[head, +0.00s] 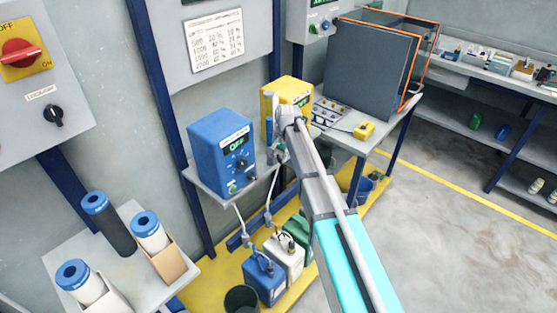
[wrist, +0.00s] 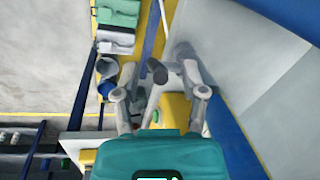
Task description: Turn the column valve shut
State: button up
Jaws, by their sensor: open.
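In the wrist view, my gripper (wrist: 158,76) is open, with one grey finger on each side. A dark grey rounded knob or handle (wrist: 157,71) shows between the fingertips; it may be the column valve, but I cannot tell for sure. I cannot tell whether either finger touches it. A yellow box (wrist: 172,108) lies behind the fingers. In the head view, the end of my arm is in front of the yellow box (head: 292,92), right of the blue pump box (head: 222,152). My arm hides the fingertips and any valve there.
Blue, white and green canisters (head: 284,258) stand on the yellow floor strip below. Filter cartridges (head: 108,222) stand on a table at left. A dark tank (head: 370,68) and a small yellow device (head: 364,130) sit on the right bench. The floor at right is clear.

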jog(key=shift+f, duration=0.2)
grip_shut()
dwell(0.3)
jog(key=g+y, duration=0.1)
jog(key=w+d+g+y+b, duration=0.1)
jog(key=shift+w+r+g, duration=0.1)
jog(key=shift+w+g, duration=0.1)
jog(key=shift+g, duration=0.1)
jog(key=shift+d+r+g+y+b, duration=0.1)
jog(key=shift+d+g+y+b, duration=0.05)
jog(key=shift+g+y+b, duration=0.35)
grip_release()
jog(key=shift+w, duration=0.1)
